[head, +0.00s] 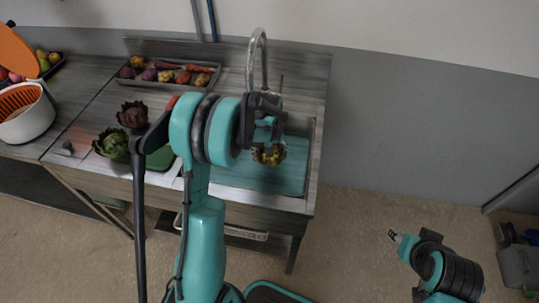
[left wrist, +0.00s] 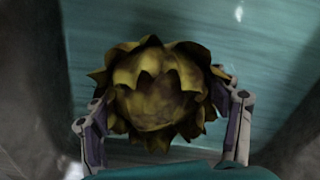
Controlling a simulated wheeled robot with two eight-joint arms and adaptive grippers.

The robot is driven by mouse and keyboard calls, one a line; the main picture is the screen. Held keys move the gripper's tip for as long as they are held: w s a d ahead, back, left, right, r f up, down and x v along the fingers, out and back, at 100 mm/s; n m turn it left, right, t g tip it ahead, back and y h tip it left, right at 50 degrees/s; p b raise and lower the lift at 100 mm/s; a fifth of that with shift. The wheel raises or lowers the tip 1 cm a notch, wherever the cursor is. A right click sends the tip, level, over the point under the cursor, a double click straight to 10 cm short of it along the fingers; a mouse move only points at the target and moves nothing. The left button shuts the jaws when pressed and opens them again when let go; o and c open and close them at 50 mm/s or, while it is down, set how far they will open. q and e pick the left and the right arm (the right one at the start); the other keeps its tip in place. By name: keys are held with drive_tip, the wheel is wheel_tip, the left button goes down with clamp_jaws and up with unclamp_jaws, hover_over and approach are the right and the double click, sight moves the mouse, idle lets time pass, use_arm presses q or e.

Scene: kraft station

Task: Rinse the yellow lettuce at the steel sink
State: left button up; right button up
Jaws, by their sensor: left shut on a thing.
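The yellow lettuce (left wrist: 160,95) is a ruffled, yellow-green head seen close in the left wrist view. It also shows below my left gripper in the head view (head: 268,155). My left gripper (left wrist: 165,120) is shut on it, with one finger on each side. The lettuce is held over the basin of the steel sink (head: 285,178), whose inside looks teal. The curved faucet (head: 258,45) rises behind my gripper. My right gripper (head: 394,236) is low at the right, away from the counter, and its finger opening is too small to judge.
A tray of mixed vegetables (head: 168,73) stands at the back of the counter. A green lettuce (head: 112,144) and a dark reddish one (head: 132,114) sit left of my arm. A white and orange bowl (head: 24,112) is at the far left.

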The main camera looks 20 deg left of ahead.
use_arm(q)
drive_tip(key=shift+f+b, duration=1.8)
drive_tip(key=shift+f, duration=1.25)
drive_tip(key=shift+r+p, duration=6.4)
drive_tip(key=shift+r, duration=3.3)
drive_tip(key=shift+r, duration=0.1)
wheel_tip(320, 180, up, 4)
drive_tip(key=p, duration=0.2)
drive_tip(key=shift+p, duration=0.3)
